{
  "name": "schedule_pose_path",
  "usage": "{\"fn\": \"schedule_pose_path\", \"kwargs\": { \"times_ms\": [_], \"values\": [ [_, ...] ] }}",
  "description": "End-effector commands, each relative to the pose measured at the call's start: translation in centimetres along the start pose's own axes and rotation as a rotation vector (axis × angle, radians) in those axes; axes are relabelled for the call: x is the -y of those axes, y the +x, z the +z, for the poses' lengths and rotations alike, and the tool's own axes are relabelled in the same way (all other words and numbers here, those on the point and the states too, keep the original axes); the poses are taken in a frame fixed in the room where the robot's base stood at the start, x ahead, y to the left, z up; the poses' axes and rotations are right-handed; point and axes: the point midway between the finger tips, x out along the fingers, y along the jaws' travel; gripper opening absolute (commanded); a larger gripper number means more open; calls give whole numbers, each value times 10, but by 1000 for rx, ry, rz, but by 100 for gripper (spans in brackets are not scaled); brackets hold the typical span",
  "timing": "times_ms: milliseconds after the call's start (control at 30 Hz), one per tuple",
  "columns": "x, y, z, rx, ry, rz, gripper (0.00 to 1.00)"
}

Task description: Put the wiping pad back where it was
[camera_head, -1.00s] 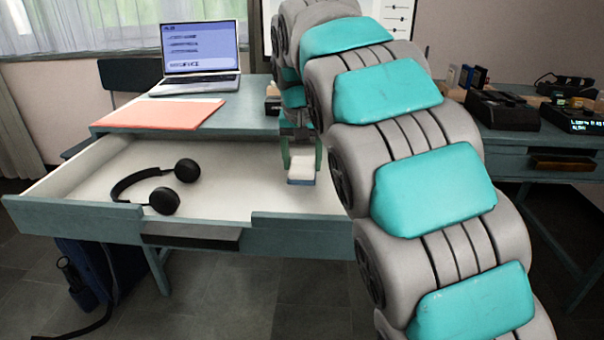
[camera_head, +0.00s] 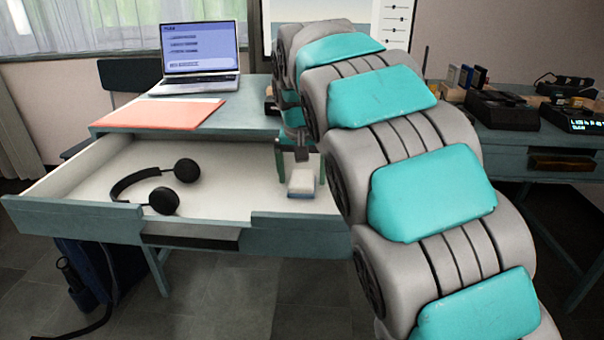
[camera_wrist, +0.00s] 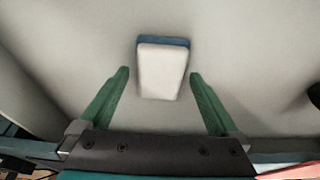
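The wiping pad (camera_head: 301,183) is a small white block with a blue layer. It lies on the white floor of the open drawer (camera_head: 232,186), toward the drawer's right part. It also shows in the wrist view (camera_wrist: 162,68), lying flat on the pale surface. My gripper (camera_head: 299,166) is over the drawer just above and behind the pad. In the wrist view my green fingers (camera_wrist: 159,74) are spread wide, with clear gaps on both sides of the pad. Nothing is held. My arm hides the drawer's far right end.
Black headphones (camera_head: 158,186) lie in the drawer's left part. The desk top above holds an orange folder (camera_head: 158,113) and a laptop (camera_head: 200,58). The drawer front (camera_head: 75,216) bounds the near side. A second table with devices (camera_head: 503,110) stands at right.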

Motion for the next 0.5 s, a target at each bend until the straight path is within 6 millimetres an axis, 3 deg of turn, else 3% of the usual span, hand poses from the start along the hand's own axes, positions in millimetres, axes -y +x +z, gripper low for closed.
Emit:
{"fn": "schedule_pose_path", "kwargs": {
  "times_ms": [333,500],
  "values": [
    [0,-5,-1,-1,0,0,99],
    [0,-29,-2,-3,0,-1,99]
  ]
}}
